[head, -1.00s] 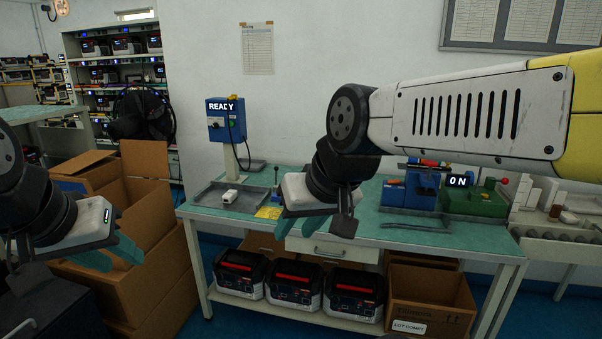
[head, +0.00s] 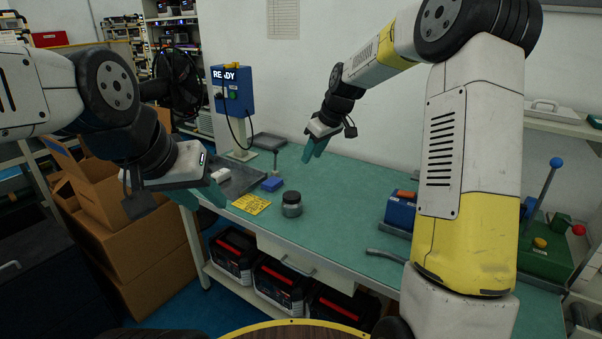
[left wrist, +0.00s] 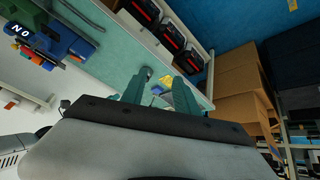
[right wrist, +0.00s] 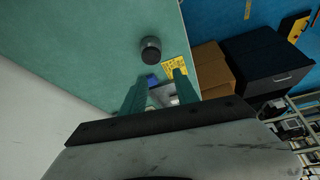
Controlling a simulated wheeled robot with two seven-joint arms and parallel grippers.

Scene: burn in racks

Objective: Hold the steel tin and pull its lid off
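The steel tin (head: 291,209) stands upright on the green bench top, with its dark lid (head: 291,197) on. It also shows small in the left wrist view (left wrist: 146,74) and from above in the right wrist view (right wrist: 151,55). My left gripper (head: 222,199) is left of the tin, above the bench's left end, apart from it. Its teal fingers are spread and empty in the left wrist view. My right gripper (head: 308,157) is above the bench behind the tin, apart from it. Its fingers are spread with nothing held between them in the right wrist view.
A yellow printed card (head: 251,203) and a blue block (head: 272,184) lie left of the tin. A grey tray (head: 240,180) and the blue READY unit (head: 232,92) stand behind. A dark flat tool (head: 385,255) lies at the front edge.

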